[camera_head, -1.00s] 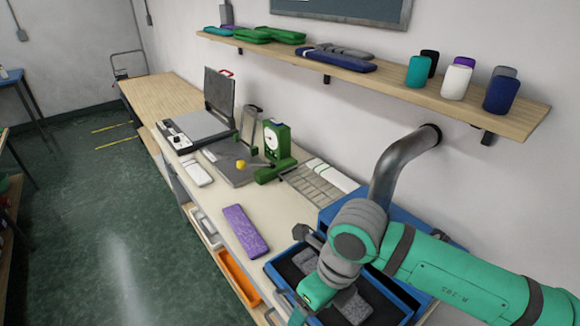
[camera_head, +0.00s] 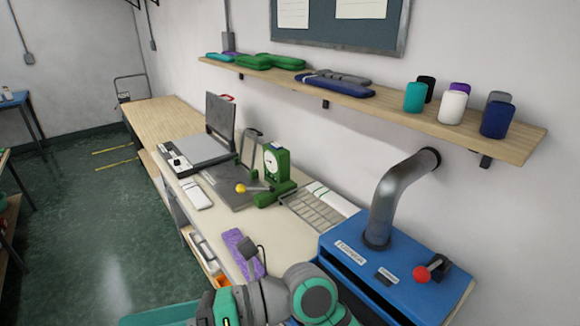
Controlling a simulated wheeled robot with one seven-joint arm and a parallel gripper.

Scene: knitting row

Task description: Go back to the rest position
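My arm lies low in the bottom middle of the view, with teal and grey joints. Its wrist end, a teal block with a small green light (camera_head: 226,306), points left at the bottom edge. I cannot make out the fingers or whether they hold anything. A dark bracket-like part stands up from the wrist. The arm covers the front end of the bench and part of the blue machine (camera_head: 420,262), which has a red-knobbed lever (camera_head: 422,273) and a dark front slot. The arm hides the lower end of a purple knitted piece (camera_head: 238,245).
A grey pipe (camera_head: 394,196) rises from the blue machine to the wall. A shelf (camera_head: 400,106) with yarn cones and folded knits hangs above. A green dial device (camera_head: 276,168) and an open flat machine (camera_head: 203,148) stand farther along the bench. The floor (camera_head: 95,240) at left is mostly clear.

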